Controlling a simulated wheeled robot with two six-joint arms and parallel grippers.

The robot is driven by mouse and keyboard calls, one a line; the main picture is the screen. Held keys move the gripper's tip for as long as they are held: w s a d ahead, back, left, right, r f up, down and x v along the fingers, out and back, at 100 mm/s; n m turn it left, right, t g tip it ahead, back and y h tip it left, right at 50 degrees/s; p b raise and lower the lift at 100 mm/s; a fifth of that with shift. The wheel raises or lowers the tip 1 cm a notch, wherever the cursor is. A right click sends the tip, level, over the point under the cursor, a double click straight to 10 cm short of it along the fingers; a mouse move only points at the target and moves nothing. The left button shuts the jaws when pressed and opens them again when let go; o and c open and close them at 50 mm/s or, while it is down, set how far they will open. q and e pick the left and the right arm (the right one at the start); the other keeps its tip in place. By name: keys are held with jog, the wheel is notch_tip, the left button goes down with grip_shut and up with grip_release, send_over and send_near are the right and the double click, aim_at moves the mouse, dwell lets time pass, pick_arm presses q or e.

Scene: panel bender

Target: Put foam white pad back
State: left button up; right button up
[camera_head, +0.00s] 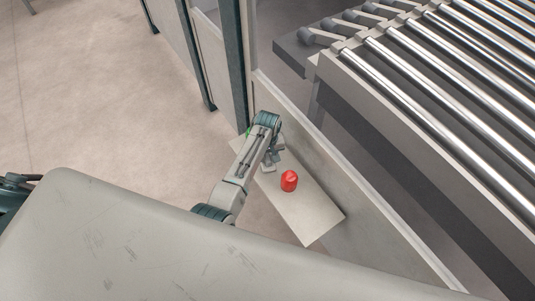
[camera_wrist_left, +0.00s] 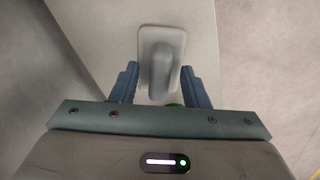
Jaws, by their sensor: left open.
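A light grey-white pad with a raised grip along its middle (camera_wrist_left: 160,45) lies on a pale shelf (camera_head: 312,222). In the wrist view it sits between the two blue fingers of my left gripper (camera_wrist_left: 159,72). The fingers are apart, one on each side of the raised grip, with gaps showing. In the head view my left gripper (camera_head: 272,156) is low over the shelf's far part, and the arm hides much of what is under it. My right gripper is in neither view.
A red rounded object (camera_head: 289,180) stands on the shelf close to my left gripper. A green object (camera_wrist_left: 175,105) is mostly hidden behind the gripper body. A low wall borders the shelf, with a roller conveyor (camera_head: 440,95) beyond. Open floor (camera_head: 100,90) lies left.

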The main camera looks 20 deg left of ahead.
aim_at(268, 156)
pick_arm(q)
notch_tip(268, 156, up, 12)
jog(key=shift+b, duration=0.4)
